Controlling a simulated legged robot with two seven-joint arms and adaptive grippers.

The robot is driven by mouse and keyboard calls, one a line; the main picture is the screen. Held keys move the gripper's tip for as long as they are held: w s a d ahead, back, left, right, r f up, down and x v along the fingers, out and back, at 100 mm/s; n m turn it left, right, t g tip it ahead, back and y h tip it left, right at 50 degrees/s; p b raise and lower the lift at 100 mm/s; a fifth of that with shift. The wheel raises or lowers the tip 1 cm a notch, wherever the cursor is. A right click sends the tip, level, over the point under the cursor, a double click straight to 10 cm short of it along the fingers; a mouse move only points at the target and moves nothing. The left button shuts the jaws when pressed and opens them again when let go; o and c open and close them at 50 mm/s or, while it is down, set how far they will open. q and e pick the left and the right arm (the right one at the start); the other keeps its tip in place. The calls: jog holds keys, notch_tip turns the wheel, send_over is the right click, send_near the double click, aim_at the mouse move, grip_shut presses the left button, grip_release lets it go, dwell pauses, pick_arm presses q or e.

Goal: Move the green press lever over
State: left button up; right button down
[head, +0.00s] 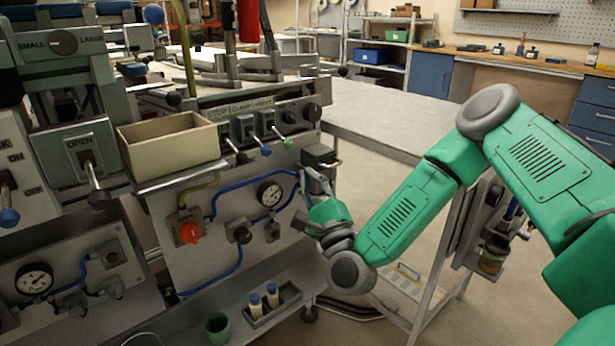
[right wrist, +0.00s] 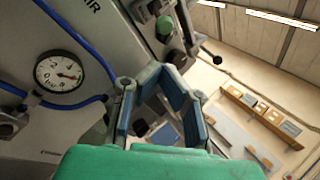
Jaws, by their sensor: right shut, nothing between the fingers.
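The green-knobbed press lever (head: 288,142) is the rightmost of three small levers on the front panel of the press. Its green knob (right wrist: 165,26) also shows near the top of the right wrist view, beyond my fingers. My right gripper (head: 314,180) is below and slightly right of the lever in the head view, apart from it, beside the right edge of the panel. My left gripper is not in view.
A blue-knobbed lever (head: 266,149) and a black-knobbed lever (head: 240,156) sit left of the green one. A beige bin (head: 170,148) stands on the ledge. A pressure gauge (head: 269,193) and blue hose are on the panel below. A grey table (head: 390,115) stands behind right.

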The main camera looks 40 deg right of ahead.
aim_at(281, 137)
jog(key=b+x, duration=0.1)
jog(key=x, duration=0.6)
jog(key=shift+w, duration=0.25)
jog(key=shift+r, duration=0.15)
